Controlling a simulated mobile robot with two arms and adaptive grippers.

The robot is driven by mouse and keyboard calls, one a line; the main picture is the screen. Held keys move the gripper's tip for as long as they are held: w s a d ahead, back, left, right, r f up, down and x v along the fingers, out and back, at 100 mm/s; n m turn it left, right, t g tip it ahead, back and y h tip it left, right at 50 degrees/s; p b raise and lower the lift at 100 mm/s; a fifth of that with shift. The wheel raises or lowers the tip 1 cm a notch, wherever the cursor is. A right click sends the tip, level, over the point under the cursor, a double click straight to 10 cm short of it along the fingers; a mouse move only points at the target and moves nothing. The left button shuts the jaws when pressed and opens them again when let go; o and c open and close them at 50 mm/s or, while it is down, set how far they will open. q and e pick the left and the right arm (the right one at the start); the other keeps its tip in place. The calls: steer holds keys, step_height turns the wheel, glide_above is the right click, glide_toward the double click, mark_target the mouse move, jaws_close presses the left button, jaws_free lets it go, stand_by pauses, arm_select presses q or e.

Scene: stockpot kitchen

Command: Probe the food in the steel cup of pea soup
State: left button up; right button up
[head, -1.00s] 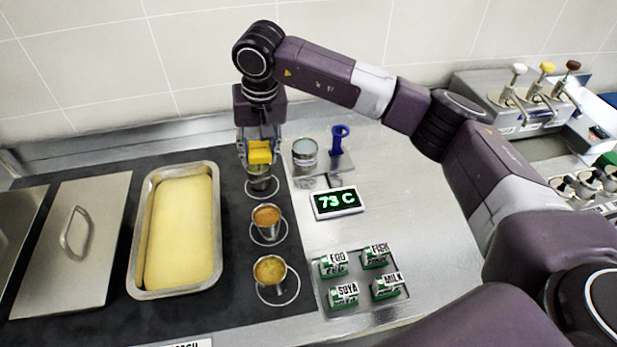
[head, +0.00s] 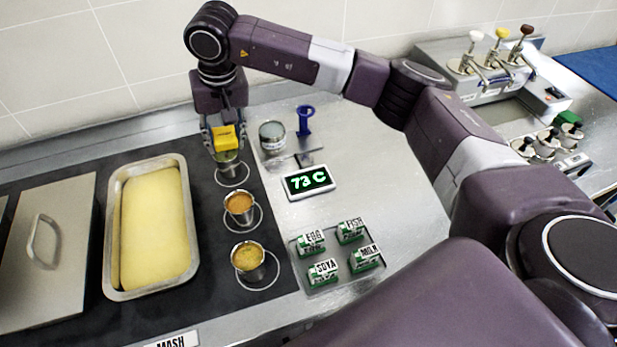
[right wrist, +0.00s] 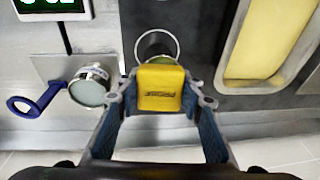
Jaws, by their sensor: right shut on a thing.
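My right gripper (head: 225,138) points down at the far end of the dark strip, shut on a yellow probe (head: 226,134). The probe's yellow block also shows between the fingers in the right wrist view (right wrist: 160,88); its stem is hidden. Directly below is the farthest steel cup (head: 228,166), with greenish contents partly covered by the probe. How deep the stem reaches cannot be told. A steel cup with orange food (head: 239,204) and one with yellowish food (head: 248,257) stand nearer. A display (head: 308,181) reads 73 C. My left gripper is not in view.
A steel pan of yellow mash (head: 155,228) lies left of the cups, beside a lidded pan (head: 45,250). To the right are a round tin (head: 272,134), a blue-handled tool (head: 304,120) and a tray of green labelled blocks (head: 313,287). The wall is close behind.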

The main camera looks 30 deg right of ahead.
steer(key=shift+r+p, duration=2.1)
steer(key=shift+r, duration=2.2)
